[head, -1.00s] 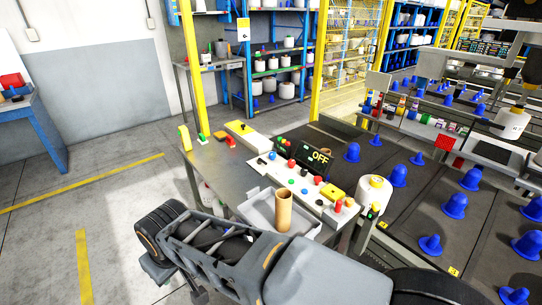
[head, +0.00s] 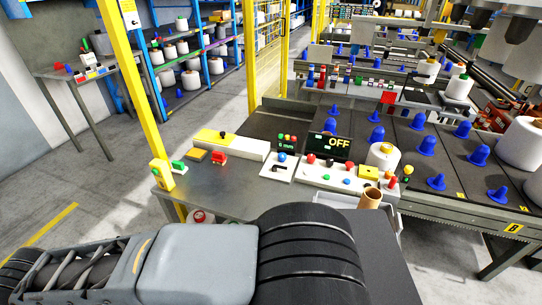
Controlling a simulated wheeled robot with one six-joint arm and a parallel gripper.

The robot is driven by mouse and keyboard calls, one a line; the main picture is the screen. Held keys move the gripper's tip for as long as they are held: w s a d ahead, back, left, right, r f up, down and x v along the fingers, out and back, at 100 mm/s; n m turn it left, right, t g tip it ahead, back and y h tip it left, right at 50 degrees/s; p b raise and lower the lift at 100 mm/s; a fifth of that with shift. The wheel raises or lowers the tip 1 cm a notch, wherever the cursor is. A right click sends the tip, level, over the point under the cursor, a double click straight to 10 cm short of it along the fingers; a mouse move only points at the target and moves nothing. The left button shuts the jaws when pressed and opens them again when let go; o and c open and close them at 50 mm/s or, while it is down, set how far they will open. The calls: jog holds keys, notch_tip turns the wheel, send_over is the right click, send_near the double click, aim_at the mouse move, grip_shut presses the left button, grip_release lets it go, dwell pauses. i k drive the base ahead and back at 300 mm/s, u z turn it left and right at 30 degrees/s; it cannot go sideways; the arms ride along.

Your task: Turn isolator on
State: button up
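No part is clearly labelled as the isolator. Farther left is a long white box with a yellow top and black knob (head: 222,135). A red block (head: 219,158) and a green block (head: 179,168) stand near the bench's left end. My arm crosses the foreground; my gripper is not visible.
A yellow post (head: 133,90) rises at the bench's left end. Blue cones on dark conveyors fill the right. Open floor (head: 85,195) lies left.

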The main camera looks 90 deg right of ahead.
aim_at(311, 158)
jog(key=i, duration=0.5)
jog(key=z, duration=3.6)
jog(key=i, duration=0.5)
jog(key=u, duration=0.05)
